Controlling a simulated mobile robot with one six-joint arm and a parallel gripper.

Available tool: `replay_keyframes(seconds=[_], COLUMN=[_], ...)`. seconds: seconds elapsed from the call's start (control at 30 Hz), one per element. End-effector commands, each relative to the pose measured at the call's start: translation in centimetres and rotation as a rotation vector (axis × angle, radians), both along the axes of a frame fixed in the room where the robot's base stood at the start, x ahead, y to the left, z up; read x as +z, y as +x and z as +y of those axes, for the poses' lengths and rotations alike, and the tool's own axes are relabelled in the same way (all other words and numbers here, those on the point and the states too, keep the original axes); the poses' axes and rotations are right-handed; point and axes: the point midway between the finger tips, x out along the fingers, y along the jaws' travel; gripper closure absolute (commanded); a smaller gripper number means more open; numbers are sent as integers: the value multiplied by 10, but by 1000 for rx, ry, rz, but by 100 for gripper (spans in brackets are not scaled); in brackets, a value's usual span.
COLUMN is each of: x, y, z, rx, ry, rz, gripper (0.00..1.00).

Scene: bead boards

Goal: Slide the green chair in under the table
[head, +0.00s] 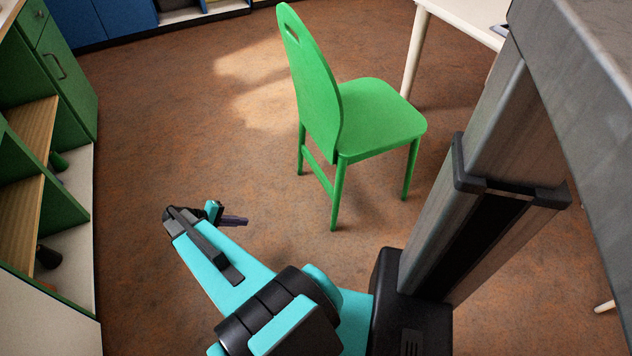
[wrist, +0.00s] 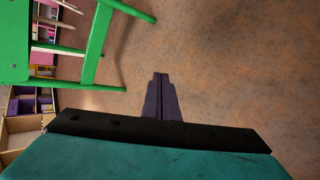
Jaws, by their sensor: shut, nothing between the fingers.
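The green chair (head: 372,118) stands upright on the brown floor in the head view. Its back is on the left and its seat points right, toward the white table (head: 470,14) at the top right. The chair is apart from the table's visible leg. My gripper (head: 246,221) is low over the floor, to the lower left of the chair and not touching it. In the wrist view my gripper (wrist: 161,78) is shut and empty, and the chair's green legs and rail (wrist: 97,42) show at the upper left. Most of the table is hidden or out of frame.
A green cabinet with open wooden shelves (head: 30,130) runs along the left edge. Blue cabinets (head: 100,18) stand at the top left. The floor (head: 190,110) between the shelves and the chair is clear.

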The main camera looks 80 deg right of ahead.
Motion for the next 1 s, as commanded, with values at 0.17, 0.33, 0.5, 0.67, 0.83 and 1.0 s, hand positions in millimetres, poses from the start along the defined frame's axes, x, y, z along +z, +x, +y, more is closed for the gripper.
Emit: replay_keyframes(seconds=[0.17,0.33,0.5,0.67,0.83,1.0], x=[-18,-24,-26,-23,-19,-16], y=[-9,-22,-39,-53,-62,-65], z=[-54,-102,-147,-180,-196,-199], rx=[-51,-96,-141,-172,-190,-193], ry=[-103,-201,-298,-371,-412,-420], rz=[17,38,62,81,94,97], gripper=[100,100,100,100,100,100])
